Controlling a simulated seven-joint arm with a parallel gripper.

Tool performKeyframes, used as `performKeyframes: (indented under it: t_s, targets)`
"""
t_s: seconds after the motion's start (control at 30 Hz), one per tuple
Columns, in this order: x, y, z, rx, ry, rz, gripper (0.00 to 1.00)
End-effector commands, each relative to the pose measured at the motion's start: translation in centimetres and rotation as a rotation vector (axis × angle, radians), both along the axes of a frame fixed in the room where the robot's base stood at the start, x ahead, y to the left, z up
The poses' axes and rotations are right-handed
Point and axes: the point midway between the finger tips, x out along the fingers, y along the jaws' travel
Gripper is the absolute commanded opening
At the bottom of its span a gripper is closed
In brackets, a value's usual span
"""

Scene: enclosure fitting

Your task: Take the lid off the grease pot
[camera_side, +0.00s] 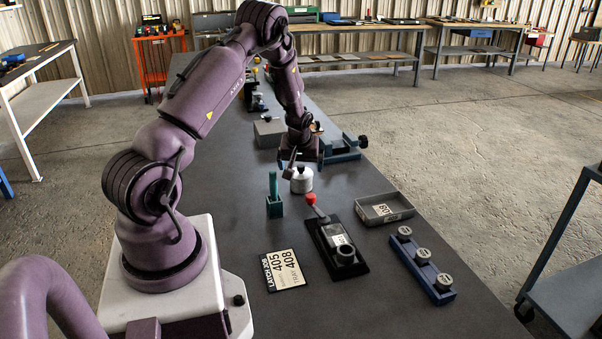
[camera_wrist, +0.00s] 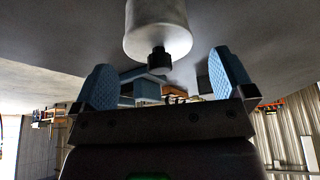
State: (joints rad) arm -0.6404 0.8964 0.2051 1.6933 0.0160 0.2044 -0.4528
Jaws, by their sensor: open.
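The grease pot (camera_side: 301,182) is a pale metal cylinder standing upright on the dark bench, below my gripper (camera_side: 305,160) in the side view. In the wrist view the pot (camera_wrist: 157,14) appears upside down at the top middle. Its lid (camera_wrist: 158,42) is on, with a small black knob (camera_wrist: 160,58). My gripper (camera_wrist: 166,80) is open, its two blue ridged pads apart. How far the knob is from the pads in depth is hard to tell.
A green-handled tool in a holder (camera_side: 274,207) stands left of the pot. A red-knobbed fixture (camera_side: 357,266) lies in front, with a grey tray (camera_side: 364,213) and a blue rack (camera_side: 409,259) of round pieces to its right. A blue vise (camera_side: 346,154) is behind.

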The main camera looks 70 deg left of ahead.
Motion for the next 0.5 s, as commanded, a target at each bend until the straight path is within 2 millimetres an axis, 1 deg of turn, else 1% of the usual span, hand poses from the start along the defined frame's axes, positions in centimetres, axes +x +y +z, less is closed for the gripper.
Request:
performKeyframes:
  t_s: [0.03,0.13,0.37,0.47,0.5]
  targets:
    - [0.05,0.26,-0.68,-0.001,0.001,0.000,1.00]
    - [0.21,0.49,-1.26,0.000,-0.001,0.000,1.00]
    - [0.24,0.53,-1.34,0.001,-0.001,0.000,1.00]
    - [0.23,0.53,-1.33,0.001,-0.001,0.000,0.79]
    - [0.23,0.53,-1.32,0.001,-0.001,0.000,0.70]
